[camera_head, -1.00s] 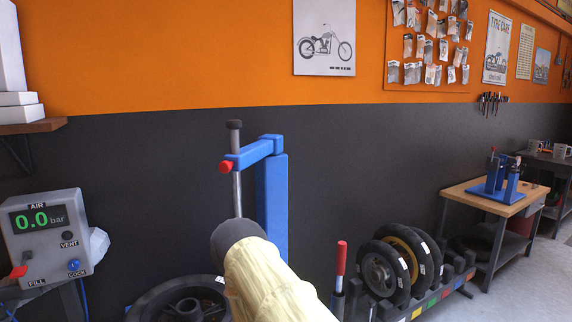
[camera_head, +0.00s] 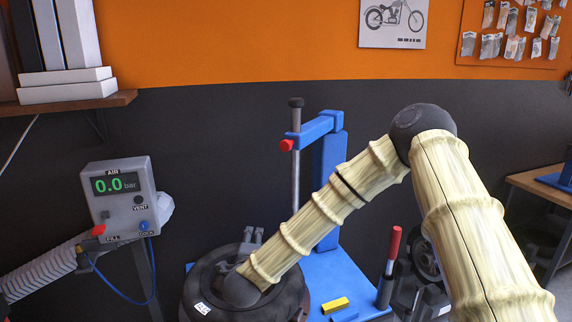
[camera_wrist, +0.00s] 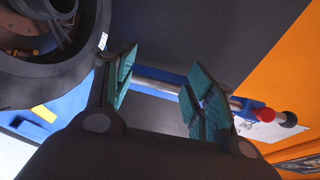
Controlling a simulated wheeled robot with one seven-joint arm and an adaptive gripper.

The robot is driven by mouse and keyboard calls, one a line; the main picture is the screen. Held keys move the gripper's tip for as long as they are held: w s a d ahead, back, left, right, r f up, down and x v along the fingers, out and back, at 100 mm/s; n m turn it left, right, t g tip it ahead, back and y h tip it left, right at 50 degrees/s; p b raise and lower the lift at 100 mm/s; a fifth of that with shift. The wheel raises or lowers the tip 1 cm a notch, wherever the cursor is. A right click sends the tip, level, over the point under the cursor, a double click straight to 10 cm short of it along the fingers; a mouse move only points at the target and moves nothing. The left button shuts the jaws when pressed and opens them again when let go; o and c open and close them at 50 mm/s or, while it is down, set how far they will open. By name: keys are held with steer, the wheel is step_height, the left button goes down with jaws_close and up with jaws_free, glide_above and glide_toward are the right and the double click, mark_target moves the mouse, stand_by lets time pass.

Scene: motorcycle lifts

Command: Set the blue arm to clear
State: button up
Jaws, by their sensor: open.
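The blue arm (camera_head: 314,131) sits at the top of a blue post (camera_head: 328,165) on the tyre machine, reaching left over the wheel side. It carries a red knob (camera_head: 287,145) and a vertical steel rod with a black cap (camera_head: 296,102). In the wrist view, the red knob (camera_wrist: 288,118) and part of the blue arm (camera_wrist: 243,106) show to the right, beyond the fingers. My gripper (camera_wrist: 160,88) is open and empty, its teal pads apart, with the steel rod (camera_wrist: 155,80) visible behind the gap. I cannot tell whether they touch. In the head view I cannot make out the fingers clearly.
A black tyre (camera_head: 205,285) lies on the machine below my forearm. A yellow block (camera_head: 335,305) and a red-handled tool (camera_head: 392,250) are nearby. An air gauge box (camera_head: 122,200) stands left, with a blue hose. A shelf (camera_head: 70,107) holds boxes.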

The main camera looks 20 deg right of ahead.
steer(key=w+d+r+m+h, duration=0.2)
steer(key=r+m, duration=0.1)
steer(key=r, duration=0.4)
steer(key=w+d+r+m+h, duration=0.15)
steer(key=r+m, duration=0.25)
steer(key=r, duration=0.4)
steer(key=m+g+h+p, duration=0.1)
steer(key=m+h+p, duration=0.15)
steer(key=m, duration=0.25)
glide_toward(285, 146)
steer(key=shift+h, duration=0.4)
steer(key=p+x, duration=0.1)
steer(key=x, duration=0.3)
steer(key=p+x, duration=0.2)
steer(key=x, duration=0.3)
steer(key=shift+w+f, duration=0.2)
steer(key=shift+w, duration=0.15)
steer(key=shift+x, duration=0.8)
steer(key=shift+f, duration=0.15)
jaws_close()
